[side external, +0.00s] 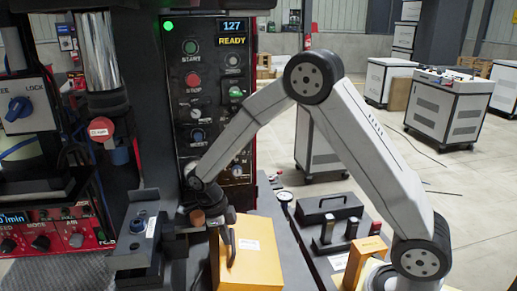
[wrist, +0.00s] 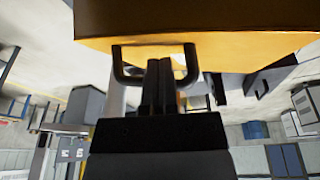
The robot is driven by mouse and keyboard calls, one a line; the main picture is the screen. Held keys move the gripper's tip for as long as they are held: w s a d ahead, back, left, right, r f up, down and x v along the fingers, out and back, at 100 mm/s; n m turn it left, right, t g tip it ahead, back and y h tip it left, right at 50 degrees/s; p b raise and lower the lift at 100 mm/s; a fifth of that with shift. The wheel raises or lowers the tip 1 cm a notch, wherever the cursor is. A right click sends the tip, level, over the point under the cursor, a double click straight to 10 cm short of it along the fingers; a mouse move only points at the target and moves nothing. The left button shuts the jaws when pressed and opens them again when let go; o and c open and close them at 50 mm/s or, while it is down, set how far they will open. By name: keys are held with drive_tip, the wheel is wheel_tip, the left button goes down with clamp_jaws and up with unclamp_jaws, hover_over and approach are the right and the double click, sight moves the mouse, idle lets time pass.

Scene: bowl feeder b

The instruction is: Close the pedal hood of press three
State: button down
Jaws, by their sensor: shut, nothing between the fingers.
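A yellow box-shaped hood (side external: 257,262) stands at the front of the press, below the control panel. It fills the top of the wrist view (wrist: 215,45), with a black U-shaped handle (wrist: 123,70) on its face. My gripper (wrist: 160,68) is shut and empty, its fingers together in front of the handle's middle, between its two legs. I cannot tell whether the fingers touch the handle. In the side view my gripper (side external: 226,228) is at the hood's left upper edge, and its fingertips are hard to make out. The pedal is not visible.
The press control panel (side external: 208,100) reads READY and rises behind my arm. A dark fixture (side external: 137,240) is left of the hood. A smaller yellow block (side external: 364,262) and a black case (side external: 329,207) lie to the right. Grey carts (side external: 447,108) stand on open floor behind.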

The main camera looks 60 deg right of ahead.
drive_tip(key=shift+a+f, duration=0.1)
drive_tip(key=shift+f, duration=0.05)
idle(0.5)
drive_tip(key=v, duration=0.8)
drive_tip(key=r+n+t, duration=0.1)
drive_tip(key=n+t, duration=0.2)
drive_tip(key=n, duration=0.6)
hover_over(242, 246)
drive_tip(key=s+a+f+n+t, duration=0.1)
drive_tip(key=s+n, duration=0.4)
drive_tip(key=n, duration=0.5)
drive_tip(key=s+a+f+n+t+y, duration=0.1)
drive_tip(key=s+n, duration=0.4)
drive_tip(key=n, duration=0.5)
drive_tip(key=shift+a+f+n, duration=0.25)
drive_tip(key=shift+f+n, duration=0.15)
drive_tip(key=shift+f, duration=0.45)
